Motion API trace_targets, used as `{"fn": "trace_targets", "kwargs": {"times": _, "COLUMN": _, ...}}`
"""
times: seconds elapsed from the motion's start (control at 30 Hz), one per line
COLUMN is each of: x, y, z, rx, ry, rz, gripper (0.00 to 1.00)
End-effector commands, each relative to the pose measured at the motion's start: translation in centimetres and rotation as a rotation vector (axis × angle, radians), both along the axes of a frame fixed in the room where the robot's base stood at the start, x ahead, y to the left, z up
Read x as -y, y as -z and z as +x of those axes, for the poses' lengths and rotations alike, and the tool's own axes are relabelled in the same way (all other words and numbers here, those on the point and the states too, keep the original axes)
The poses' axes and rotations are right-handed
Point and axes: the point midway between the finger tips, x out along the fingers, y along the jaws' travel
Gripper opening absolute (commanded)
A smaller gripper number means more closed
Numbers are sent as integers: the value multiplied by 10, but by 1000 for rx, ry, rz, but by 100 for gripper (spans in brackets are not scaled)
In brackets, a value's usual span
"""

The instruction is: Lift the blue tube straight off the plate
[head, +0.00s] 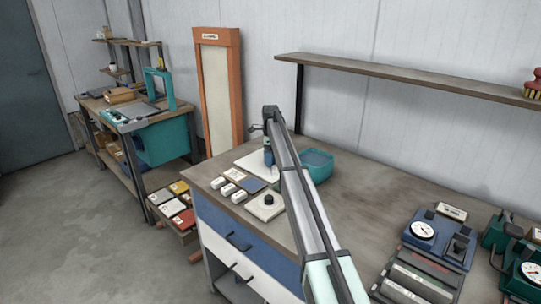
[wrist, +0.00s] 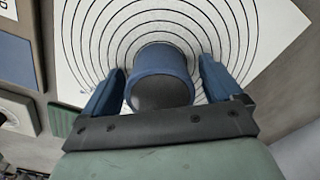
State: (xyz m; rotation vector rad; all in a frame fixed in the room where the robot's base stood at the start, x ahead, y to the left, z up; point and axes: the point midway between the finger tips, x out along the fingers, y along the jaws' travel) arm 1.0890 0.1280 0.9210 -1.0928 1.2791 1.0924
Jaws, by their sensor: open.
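The blue tube (wrist: 160,62) stands on the white plate (wrist: 82,72), which is printed with dark concentric rings. In the wrist view I see the tube's open end with a dark inside. My gripper (wrist: 160,85) is open, with one blue finger on each side of the tube. Gaps show between the fingers and the tube. In the head view my gripper (head: 269,155) is low over the plate (head: 250,166), and my arm hides part of it. The tube cannot be told apart from the fingers there.
A teal bin (head: 318,167) stands just right of the plate, partly behind my arm. Small white blocks (head: 227,189), a blue-grey pad and a pale block with a black knob (head: 267,204) lie in front. Gauge boxes (head: 437,236) stand at the right. The bench middle right is clear.

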Motion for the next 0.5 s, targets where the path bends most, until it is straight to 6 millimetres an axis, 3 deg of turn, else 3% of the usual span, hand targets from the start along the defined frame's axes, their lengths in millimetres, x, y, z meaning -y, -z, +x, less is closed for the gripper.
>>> {"fn": "trace_targets", "kwargs": {"times": 0.07, "x": 0, "y": 0, "z": 0, "rx": 0, "ry": 0, "rz": 0, "gripper": 93}}
{"fn": "trace_targets", "kwargs": {"times": 0.5, "x": 0, "y": 0, "z": 0, "rx": 0, "ry": 0, "rz": 0, "gripper": 50}}
